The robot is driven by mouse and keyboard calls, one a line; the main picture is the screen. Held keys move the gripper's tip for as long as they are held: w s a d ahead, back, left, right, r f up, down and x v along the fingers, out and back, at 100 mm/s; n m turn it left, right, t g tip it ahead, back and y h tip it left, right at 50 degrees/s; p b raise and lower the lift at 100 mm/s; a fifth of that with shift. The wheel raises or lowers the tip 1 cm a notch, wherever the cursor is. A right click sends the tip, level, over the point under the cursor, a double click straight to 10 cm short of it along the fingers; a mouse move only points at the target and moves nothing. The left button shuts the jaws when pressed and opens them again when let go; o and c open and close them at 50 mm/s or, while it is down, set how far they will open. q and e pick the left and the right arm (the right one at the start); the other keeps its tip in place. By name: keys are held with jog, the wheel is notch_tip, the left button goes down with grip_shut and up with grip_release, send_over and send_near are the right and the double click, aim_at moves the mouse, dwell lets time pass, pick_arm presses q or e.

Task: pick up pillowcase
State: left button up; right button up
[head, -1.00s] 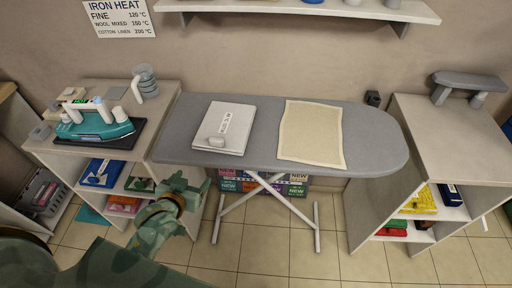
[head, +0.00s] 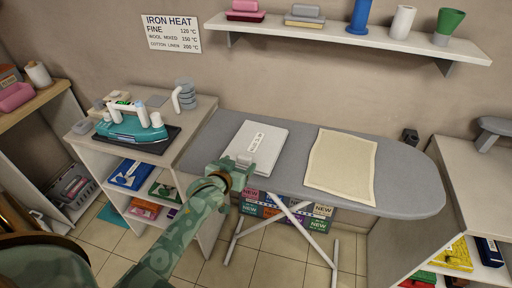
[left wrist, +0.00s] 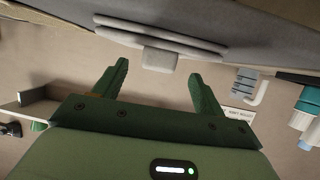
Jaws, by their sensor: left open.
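A flat white folded item (head: 258,142) with a printed label lies on the left part of the grey ironing board; I take it for the pillowcase. A small pale tab (left wrist: 160,59) sticks out at its front edge. My left gripper (head: 241,165) is at the board's front edge, at the near end of the white item, and hides part of it. In the left wrist view the gripper (left wrist: 158,72) is open, with the tab ahead between its fingers, apart from both. My right gripper is not in view.
The ironing board (head: 405,180) also carries a flat cream cloth (head: 342,165) to the right. A teal iron (head: 130,127) stands on a dark mat on the left cabinet (head: 185,145). A wall shelf (head: 330,35) holds several items above. The board's right end is bare.

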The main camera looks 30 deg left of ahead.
aim_at(243, 160)
pick_arm(q)
jog(key=b+x, duration=0.1)
jog(key=x, duration=0.3)
jog(key=shift+w+f, duration=0.1)
jog(key=shift+c, duration=0.3)
jog(key=c, duration=1)
jog(key=shift+c, duration=0.6)
jog(key=shift+r, duration=0.25)
